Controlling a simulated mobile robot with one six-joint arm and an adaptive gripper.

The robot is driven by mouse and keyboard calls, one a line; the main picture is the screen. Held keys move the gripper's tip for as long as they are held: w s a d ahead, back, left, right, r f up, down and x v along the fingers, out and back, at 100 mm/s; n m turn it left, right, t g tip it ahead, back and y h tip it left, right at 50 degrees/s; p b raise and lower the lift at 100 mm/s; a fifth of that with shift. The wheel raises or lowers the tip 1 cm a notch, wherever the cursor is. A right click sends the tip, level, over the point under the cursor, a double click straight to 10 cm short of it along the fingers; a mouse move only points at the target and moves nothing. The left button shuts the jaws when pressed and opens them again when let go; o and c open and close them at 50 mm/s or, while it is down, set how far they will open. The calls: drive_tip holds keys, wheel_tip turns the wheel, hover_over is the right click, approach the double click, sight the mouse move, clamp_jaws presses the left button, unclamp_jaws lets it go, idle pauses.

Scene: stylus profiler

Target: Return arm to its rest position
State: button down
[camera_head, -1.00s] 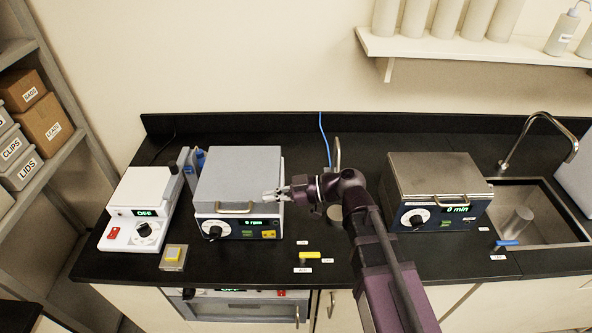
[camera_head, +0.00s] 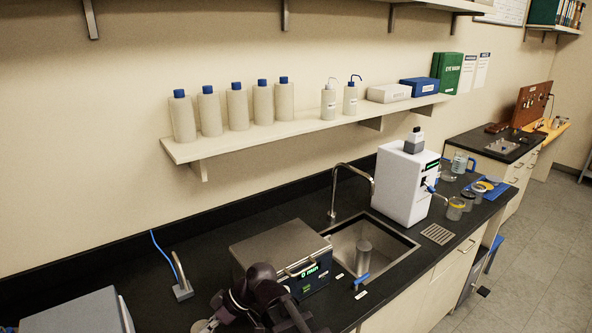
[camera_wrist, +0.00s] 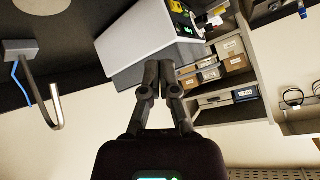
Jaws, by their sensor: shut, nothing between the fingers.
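My gripper (camera_wrist: 159,74) shows in the wrist view with its two dark fingers together and nothing between them. Beyond the fingertips is a white box-shaped instrument (camera_wrist: 140,42) with a grey lid; I cannot tell the distance between them. In the head view, my dark purple arm (camera_head: 262,290) is at the bottom edge, in front of the steel-topped unit with the green display (camera_head: 285,252). The gripper cannot be made out in the head view.
A grey-lidded unit (camera_head: 80,315) stands at the lower left. A sink (camera_head: 385,242), a white machine (camera_head: 405,185) and a shelf of bottles (camera_head: 300,130) are right and above. The wrist view shows shelves with boxes (camera_wrist: 225,70).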

drive_tip(key=w+d+f+m+t+h, duration=0.1)
drive_tip(key=d+m, duration=0.4)
drive_tip(key=d, duration=0.8)
drive_tip(key=w+d+f+m+t+h, duration=0.1)
drive_tip(key=w+d+f+m+h, duration=0.2)
drive_tip(key=d, duration=1)
drive_tip(key=w+d+f+m+t+h, duration=0.1)
drive_tip(key=w+d+f+m+h, duration=0.1)
drive_tip(key=d+m+h, duration=0.3)
drive_tip(key=w+d+m, duration=0.1)
drive_tip(key=d+m, duration=0.3)
drive_tip(key=d, duration=0.4)
drive_tip(key=shift+f+t, duration=0.35)
drive_tip(key=shift+t, duration=0.05)
